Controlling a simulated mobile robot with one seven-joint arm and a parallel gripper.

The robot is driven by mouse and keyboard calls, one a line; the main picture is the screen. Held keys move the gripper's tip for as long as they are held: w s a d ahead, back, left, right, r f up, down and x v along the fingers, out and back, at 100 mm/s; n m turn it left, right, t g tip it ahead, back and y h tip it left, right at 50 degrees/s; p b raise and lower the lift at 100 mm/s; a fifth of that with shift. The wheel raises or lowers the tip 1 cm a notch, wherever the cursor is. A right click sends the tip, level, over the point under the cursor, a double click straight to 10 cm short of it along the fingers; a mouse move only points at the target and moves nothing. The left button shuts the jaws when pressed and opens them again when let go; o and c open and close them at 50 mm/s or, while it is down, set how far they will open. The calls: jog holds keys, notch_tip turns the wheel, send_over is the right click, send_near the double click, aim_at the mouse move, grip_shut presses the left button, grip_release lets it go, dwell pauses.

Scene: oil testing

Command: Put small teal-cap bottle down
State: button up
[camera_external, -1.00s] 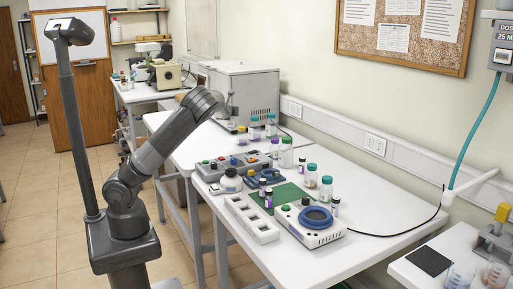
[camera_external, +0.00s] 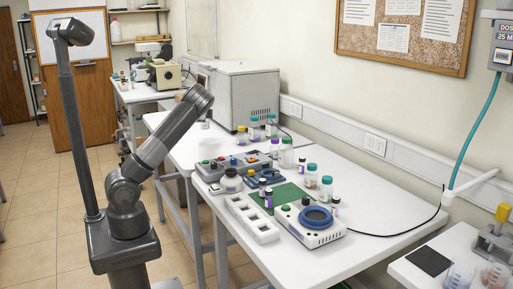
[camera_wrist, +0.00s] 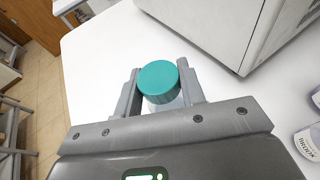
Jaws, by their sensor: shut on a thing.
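The small teal-cap bottle (camera_wrist: 158,82) is between the two fingers of my gripper (camera_wrist: 160,92) in the wrist view. The fingers are shut on it, one at each side. I see its round teal cap from above, and most of its body is hidden below the cap. A white table top (camera_wrist: 95,65) lies beneath and around it. I cannot tell whether the bottle touches the table. In the external view my arm covers most of the gripper, and the held bottle cannot be made out.
A large grey box machine (camera_external: 240,95) stands on the far white table; its side fills the upper right of the wrist view (camera_wrist: 205,25). Other capped bottles (camera_external: 271,126) stand near it. A control panel (camera_external: 232,166) and a green mat (camera_external: 290,193) lie on the nearer table.

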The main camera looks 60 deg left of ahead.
jog(key=shift+s+a+f, duration=0.15)
jog(key=shift+a+f, duration=0.5)
jog(key=shift+f, duration=0.4)
jog(key=shift+s+a+f, duration=0.2)
jog(key=shift+a+f, duration=0.4)
jog(key=shift+f, duration=0.45)
jog(key=shift+s+a+f, duration=0.15)
jog(key=shift+a+f, duration=0.5)
jog(key=shift+f, duration=0.4)
jog(key=o, duration=1.1)
jog(key=shift+f, duration=0.15)
jog(key=v, duration=1.2)
